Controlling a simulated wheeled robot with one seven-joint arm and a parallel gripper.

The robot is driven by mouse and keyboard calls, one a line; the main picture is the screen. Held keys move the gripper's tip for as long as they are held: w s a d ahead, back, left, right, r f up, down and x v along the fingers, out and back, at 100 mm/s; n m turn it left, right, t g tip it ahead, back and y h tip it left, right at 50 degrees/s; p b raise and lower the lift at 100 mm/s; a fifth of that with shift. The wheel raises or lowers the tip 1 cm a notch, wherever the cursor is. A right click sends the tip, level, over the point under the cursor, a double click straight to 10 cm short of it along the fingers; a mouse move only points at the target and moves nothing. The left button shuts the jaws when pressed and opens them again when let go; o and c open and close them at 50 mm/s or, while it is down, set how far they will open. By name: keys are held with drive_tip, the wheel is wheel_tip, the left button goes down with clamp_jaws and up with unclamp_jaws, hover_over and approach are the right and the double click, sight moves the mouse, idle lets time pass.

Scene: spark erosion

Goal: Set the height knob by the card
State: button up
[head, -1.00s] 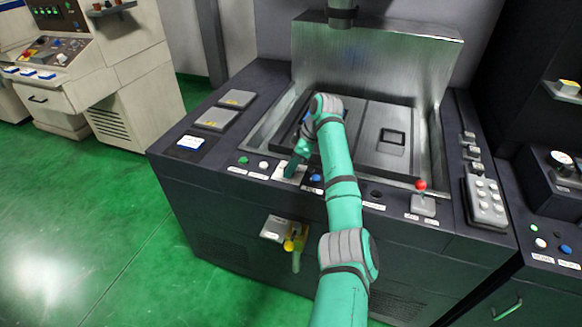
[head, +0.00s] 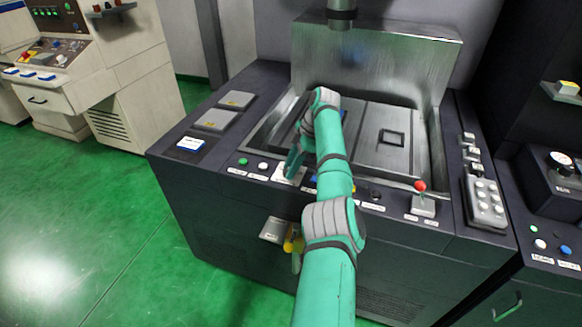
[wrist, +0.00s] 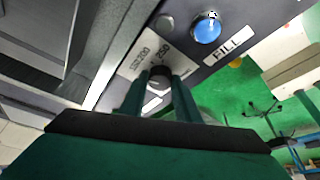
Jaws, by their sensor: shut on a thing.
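A small dark round knob (wrist: 159,76) stands on a white plate (wrist: 138,68) with printed numbers around it. My gripper (wrist: 158,92) is shut on this knob, with one finger on each side of it in the wrist view. In the head view my gripper (head: 291,171) is low at the front panel, and the knob is hidden by it.
A blue button (wrist: 207,28) labelled FILL sits beside the knob. Green (head: 243,161) and white (head: 263,166) buttons are to its left in the head view. A red-topped lever (head: 421,187) stands at the right.

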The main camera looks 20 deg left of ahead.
drive_tip(key=o, duration=1)
drive_tip(key=shift+o, duration=0.2)
drive_tip(key=v, duration=1)
drive_tip(key=shift+r, duration=0.4)
drive_tip(key=shift+d, duration=0.2)
